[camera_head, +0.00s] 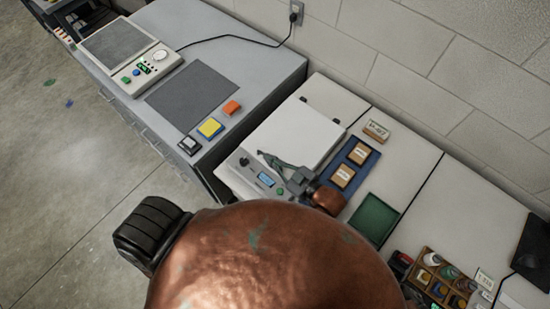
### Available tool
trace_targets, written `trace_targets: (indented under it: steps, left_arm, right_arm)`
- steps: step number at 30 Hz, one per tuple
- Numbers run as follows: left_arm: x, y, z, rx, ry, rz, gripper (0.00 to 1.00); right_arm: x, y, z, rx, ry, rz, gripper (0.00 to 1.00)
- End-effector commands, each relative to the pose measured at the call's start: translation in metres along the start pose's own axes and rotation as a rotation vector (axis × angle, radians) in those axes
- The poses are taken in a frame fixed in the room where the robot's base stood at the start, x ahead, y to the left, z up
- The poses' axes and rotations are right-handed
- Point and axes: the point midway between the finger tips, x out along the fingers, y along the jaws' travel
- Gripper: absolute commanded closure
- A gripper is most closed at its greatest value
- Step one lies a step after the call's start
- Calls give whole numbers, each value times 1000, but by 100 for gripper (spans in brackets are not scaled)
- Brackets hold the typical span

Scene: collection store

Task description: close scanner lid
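The scanner (236,178) stands on the pale bench at the centre, with a blue display and a dark knob on its front panel. Its white lid (294,128) lies flat or nearly flat over the body; I cannot tell whether a small gap is left beneath it. My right gripper (268,159), dark grey, is over the lid's front edge, by the control panel. Its fingers point left and hide part of that edge. I cannot tell whether they touch the lid, or how far they are apart. My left gripper is out of view.
My copper-coloured arm fills the lower middle. Right of the scanner are a blue tray (373,163) with brown boxes, a green tray (374,219) and a wooden organiser (423,283). A grey cabinet (235,45) with a scale (148,70) stands at the left.

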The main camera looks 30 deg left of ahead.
Motion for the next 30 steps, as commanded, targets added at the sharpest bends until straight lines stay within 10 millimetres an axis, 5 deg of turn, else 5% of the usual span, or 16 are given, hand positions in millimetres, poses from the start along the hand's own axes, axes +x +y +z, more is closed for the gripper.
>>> trace_targets:
  steps: [11,23,30]
  left_arm:
    - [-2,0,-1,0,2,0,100]
    - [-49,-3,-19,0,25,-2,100]
    - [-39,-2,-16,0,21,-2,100]
  right_arm:
    - [-1,-4,10,9,-24,-7,100]
    - [-14,5,-44,1,-7,3,100]
    - [-71,4,-36,0,-6,2,100]
